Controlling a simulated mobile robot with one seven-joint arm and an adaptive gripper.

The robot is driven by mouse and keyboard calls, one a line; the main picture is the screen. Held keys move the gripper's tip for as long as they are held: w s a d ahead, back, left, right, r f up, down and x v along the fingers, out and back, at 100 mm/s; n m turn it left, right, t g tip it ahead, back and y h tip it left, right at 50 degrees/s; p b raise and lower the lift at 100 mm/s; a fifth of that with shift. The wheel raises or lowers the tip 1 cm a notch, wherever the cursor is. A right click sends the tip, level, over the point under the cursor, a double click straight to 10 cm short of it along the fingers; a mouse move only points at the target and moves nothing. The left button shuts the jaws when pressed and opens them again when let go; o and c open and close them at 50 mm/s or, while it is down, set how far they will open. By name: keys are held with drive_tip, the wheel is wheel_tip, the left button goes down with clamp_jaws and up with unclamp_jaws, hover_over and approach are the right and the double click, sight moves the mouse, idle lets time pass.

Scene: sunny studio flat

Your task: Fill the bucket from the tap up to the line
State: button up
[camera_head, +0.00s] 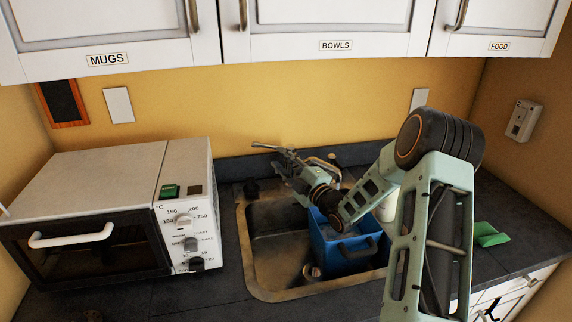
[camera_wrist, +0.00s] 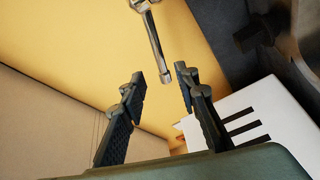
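The blue bucket (camera_head: 328,256) stands in the sink (camera_head: 272,284), with its dark handle on the front side. My arm covers part of its top, and I cannot see its inside, a line or any water. The tap's metal lever (camera_head: 264,146) sticks out to the left behind the sink, and the curved spout (camera_head: 324,163) is to its right, partly hidden. My gripper (camera_head: 286,160) is by the tap, above the back of the sink. In the wrist view my gripper (camera_wrist: 160,78) is open and empty, with the metal lever (camera_wrist: 155,45) just beyond its fingertips.
A toaster oven (camera_head: 105,200) stands left of the sink. A white box with dark slots (camera_wrist: 240,110) is close to the fingers in the wrist view. A green cloth or sponge (camera_head: 490,235) lies on the right counter. Cupboards (camera_head: 330,30) hang above.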

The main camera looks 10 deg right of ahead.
drive_tip(key=shift+v, duration=1.3)
idle(6.7)
